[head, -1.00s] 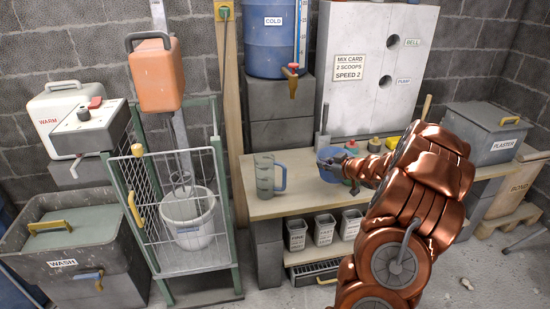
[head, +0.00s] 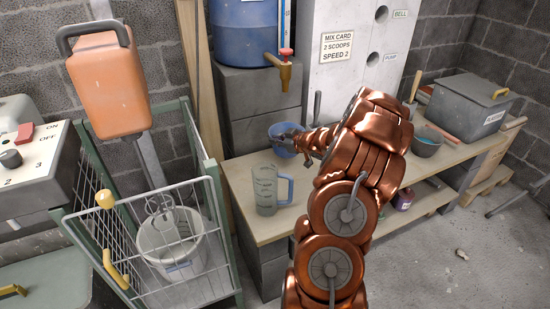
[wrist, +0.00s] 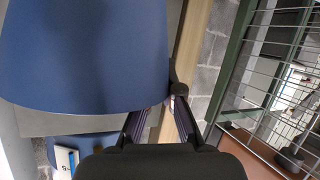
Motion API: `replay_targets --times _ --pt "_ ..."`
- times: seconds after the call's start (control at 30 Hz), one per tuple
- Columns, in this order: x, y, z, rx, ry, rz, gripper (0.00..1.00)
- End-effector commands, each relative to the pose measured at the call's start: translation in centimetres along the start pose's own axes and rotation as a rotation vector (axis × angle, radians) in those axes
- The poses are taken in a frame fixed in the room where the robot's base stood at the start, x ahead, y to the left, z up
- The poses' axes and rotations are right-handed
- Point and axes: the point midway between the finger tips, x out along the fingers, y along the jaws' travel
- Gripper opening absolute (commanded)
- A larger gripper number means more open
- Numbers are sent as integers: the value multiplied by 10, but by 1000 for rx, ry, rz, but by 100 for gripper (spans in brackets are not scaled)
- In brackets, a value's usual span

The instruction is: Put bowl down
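The blue bowl (head: 281,141) is at the tip of my gripper (head: 303,139) in the head view, in front of the grey blocks and below the tap. In the wrist view the bowl (wrist: 85,50) fills the upper left, and the fingertips of my gripper (wrist: 178,92) come together at its edge. My gripper appears shut on the bowl's rim. The bowl seems held above the back of the workbench (head: 240,190); the gap beneath it is not clear. My arm hides part of the bench top.
A grey-green jug (head: 266,190) with a blue handle stands on the bench in front of the bowl. A brass tap (head: 283,70) hangs above. A dark grey bowl (head: 427,142) is to the right. A wire cage (head: 160,230) with a white bucket (head: 172,245) stands at left.

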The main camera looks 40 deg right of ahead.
Motion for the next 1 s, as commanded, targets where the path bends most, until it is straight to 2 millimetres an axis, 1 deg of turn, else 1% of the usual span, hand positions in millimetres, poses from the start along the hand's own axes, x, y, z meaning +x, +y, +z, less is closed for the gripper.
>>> replay_targets --times 0.03,0.13,0.37,0.47,0.6,0.7,1.0 --pt "7 -6 6 0 3 -8 0" --pt "14 -12 14 -6 4 -13 0" --pt "19 -15 23 -8 5 -13 0" --pt "23 -17 32 -5 3 -13 0" --pt "30 -21 50 -3 2 -13 0" --pt "32 -22 58 -5 2 -10 0" --pt "32 -21 59 -6 2 -9 0"
